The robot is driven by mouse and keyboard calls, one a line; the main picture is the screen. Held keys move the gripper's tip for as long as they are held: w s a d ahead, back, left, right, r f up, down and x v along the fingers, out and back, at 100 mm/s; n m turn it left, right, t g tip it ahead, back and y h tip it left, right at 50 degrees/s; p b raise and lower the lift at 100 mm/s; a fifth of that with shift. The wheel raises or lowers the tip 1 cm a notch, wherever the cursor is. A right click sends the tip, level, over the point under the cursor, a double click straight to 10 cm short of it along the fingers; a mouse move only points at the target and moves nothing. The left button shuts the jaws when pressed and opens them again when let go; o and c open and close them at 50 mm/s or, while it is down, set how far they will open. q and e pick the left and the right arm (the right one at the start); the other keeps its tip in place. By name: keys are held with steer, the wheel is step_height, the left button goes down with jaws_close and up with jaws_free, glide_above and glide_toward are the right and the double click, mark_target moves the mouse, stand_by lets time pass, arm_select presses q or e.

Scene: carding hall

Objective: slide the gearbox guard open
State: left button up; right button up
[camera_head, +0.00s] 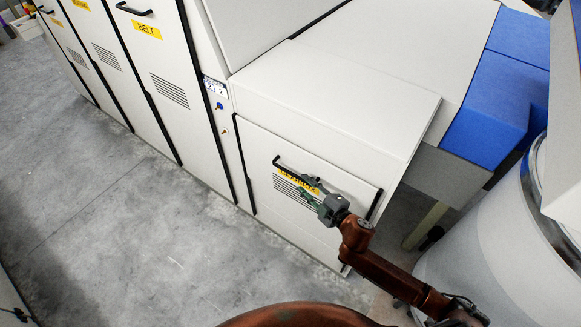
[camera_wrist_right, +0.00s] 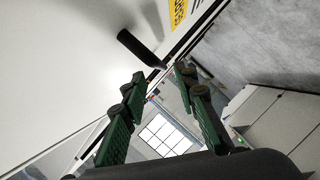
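The gearbox guard (camera_head: 262,140) is a white panel on the low cabinet, with a yellow label and vent slots. It appears closed, flush with the cabinet front. Its long black bar handle (camera_head: 335,180) runs along the upper part. My right gripper (camera_head: 306,189) is in front of the panel, close to the handle, and hides part of the label. In the wrist view its two green fingers (camera_wrist_right: 160,78) are apart with nothing gripped. The black handle (camera_wrist_right: 138,46) shows just beyond the fingertips. I cannot tell whether they touch. My left gripper is out of view.
Tall white cabinet doors (camera_head: 160,60) with black handles and yellow labels, one reading BELT, stand to the left. Blue blocks (camera_head: 490,115) and a large round white can (camera_head: 500,245) are at the right. The grey floor (camera_head: 120,215) in front is clear.

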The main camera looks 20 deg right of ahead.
mark_target(294, 174)
steer(key=b+x, duration=0.1)
steer(key=x, duration=0.5)
steer(key=shift+w+a+f, duration=0.1)
steer(key=shift+w+f, duration=0.05)
steer(key=shift+w, duration=0.15)
steer(key=shift+w+a, duration=0.15)
steer(key=shift+w, duration=0.15)
jaws_close()
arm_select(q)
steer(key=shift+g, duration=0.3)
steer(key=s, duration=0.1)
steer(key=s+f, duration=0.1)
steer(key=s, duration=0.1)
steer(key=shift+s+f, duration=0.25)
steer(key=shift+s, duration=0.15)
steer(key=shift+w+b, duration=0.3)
arm_select(e)
steer(key=shift+f, duration=0.1)
